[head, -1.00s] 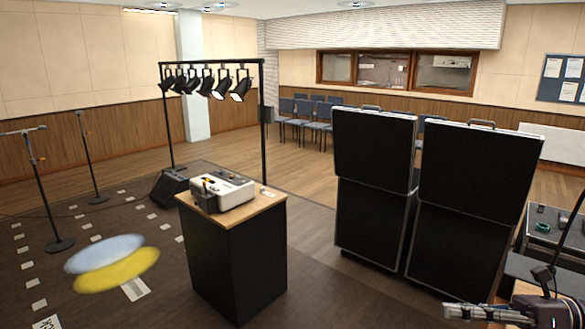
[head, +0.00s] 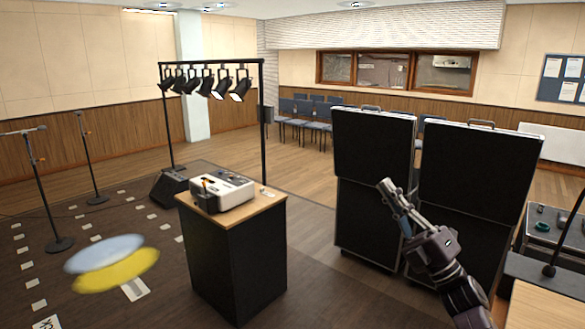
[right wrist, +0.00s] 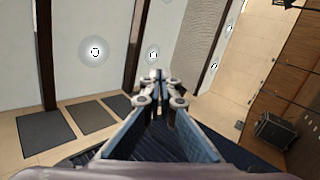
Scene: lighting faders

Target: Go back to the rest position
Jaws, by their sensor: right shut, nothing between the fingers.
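My right gripper (head: 386,186) is raised in front of the tall black cases, pointing up and to the left, with its fingers together and nothing between them. In the right wrist view the gripper (right wrist: 158,76) shows its fingers meeting in the middle of the picture. The white fader console (head: 222,190) sits on the wooden-topped black stand (head: 240,262), to the left of the gripper and well apart from it. My left gripper is not in view.
Two tall black cases (head: 366,200) stand behind my right arm. A rack of lamps (head: 262,110) stands behind the console. A microphone stand (head: 47,200) is at left, and a desk (head: 545,292) is at lower right. Brown floor between stand and cases is clear.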

